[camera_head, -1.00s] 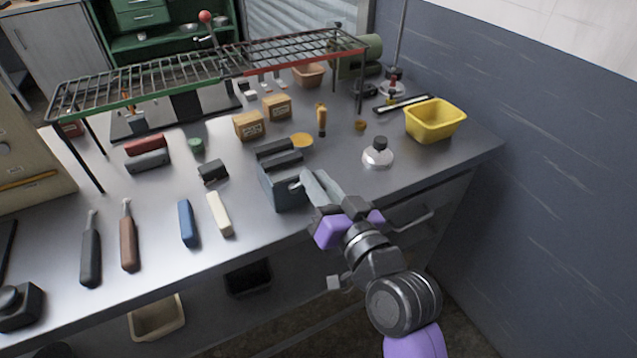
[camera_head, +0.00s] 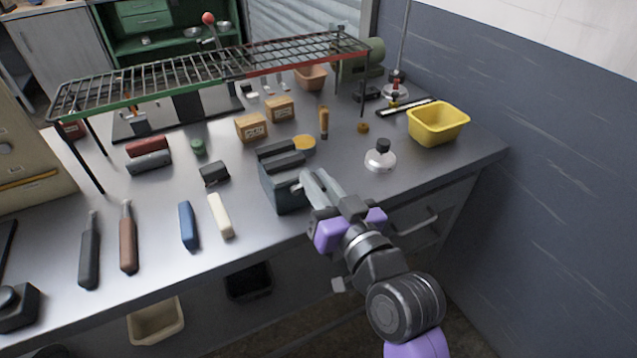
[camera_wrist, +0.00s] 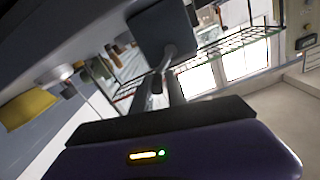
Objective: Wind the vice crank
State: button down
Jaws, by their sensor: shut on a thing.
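The vice (camera_head: 287,187) is a dark blue-grey block with two dark jaws on top, at the front edge of the workbench. Its crank (camera_head: 297,188) sticks out from the side facing my arm, mostly hidden by my fingers. My gripper (camera_head: 305,184) reaches in from the lower right and is shut on the crank. In the wrist view the vice (camera_wrist: 161,31) is a dark square block at the top. The crank (camera_wrist: 157,84) runs from it down between my fingers (camera_wrist: 165,92).
A wire rack (camera_head: 215,75) spans the back. Cardboard boxes (camera_head: 251,127) stand behind.

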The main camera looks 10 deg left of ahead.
jog(key=shift+s+a+n+b, duration=0.25)
jog(key=shift+n+b, duration=0.2)
jog(key=shift+n, duration=0.4)
jog(key=shift+s+a+n+b, duration=0.15)
jog(key=shift+a+n+b, duration=0.2)
jog(key=shift+n, duration=0.5)
jog(key=shift+s+a+r+n+b, duration=0.15)
jog(key=shift+n+b, duration=0.3)
jog(key=shift+n, duration=0.35)
jog(key=shift+s+a+r+n+b, duration=0.15)
jog(key=shift+a+n+b, duration=0.15)
jog(key=shift+n, duration=0.55)
jog(key=shift+s+a+f+n+b, duration=0.15)
jog(key=shift+n+b, duration=0.3)
jog(key=shift+n, duration=0.45)
jog(key=shift+s+a+r+n+b, duration=0.15)
jog(key=shift+a+n+b, duration=0.15)
jog(key=shift+n, duration=0.55)
jog(key=shift+d, duration=0.1)
jog(key=c, duration=1.4)
grip_release()
jog(key=shift+c, duration=0.2)
jog(key=shift+r, duration=0.15)
